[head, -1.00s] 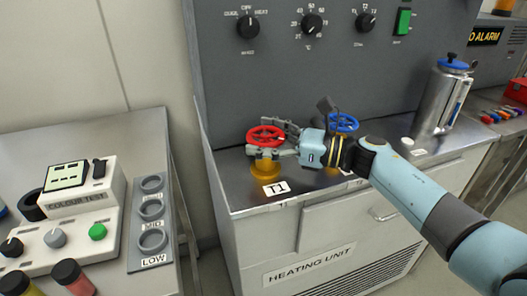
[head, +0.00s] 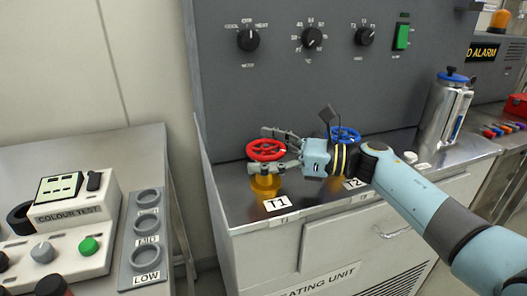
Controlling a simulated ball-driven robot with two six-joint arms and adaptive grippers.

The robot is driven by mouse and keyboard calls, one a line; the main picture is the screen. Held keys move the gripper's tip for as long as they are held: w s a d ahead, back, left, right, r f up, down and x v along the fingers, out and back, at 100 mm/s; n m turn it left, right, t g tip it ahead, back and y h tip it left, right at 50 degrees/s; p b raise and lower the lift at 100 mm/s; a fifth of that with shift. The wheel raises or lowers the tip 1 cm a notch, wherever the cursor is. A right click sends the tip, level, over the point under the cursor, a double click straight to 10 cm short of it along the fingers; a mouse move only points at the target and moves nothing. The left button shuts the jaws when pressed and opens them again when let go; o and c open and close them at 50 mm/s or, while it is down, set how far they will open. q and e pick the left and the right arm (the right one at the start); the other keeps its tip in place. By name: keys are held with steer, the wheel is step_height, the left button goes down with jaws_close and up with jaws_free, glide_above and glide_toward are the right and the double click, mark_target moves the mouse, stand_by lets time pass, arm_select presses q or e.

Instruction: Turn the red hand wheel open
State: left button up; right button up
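The red hand wheel (head: 266,149) sits on an amber valve body (head: 265,186) behind the T1 label, on the heating unit's steel top. My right gripper (head: 257,150) reaches in from the right with its fingers spread. One finger lies behind the wheel and the other in front, just below its rim. The wheel is between them, and I cannot tell whether either finger touches it. The blue hand wheel (head: 345,134) stands to the right, partly hidden behind my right gripper. My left gripper is not in view.
The grey control panel (head: 290,85) rises behind the wheels. A steel pot (head: 444,112) with a blue lid stands to the right. The colour test box (head: 75,200) and a ring holder (head: 147,237) stand on a separate bench at the left, across a gap.

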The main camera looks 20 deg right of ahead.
steer(key=v, duration=0.7)
steer(key=shift+s+d, duration=0.1)
steer(key=shift+d, duration=0.15)
stand_by(0.3)
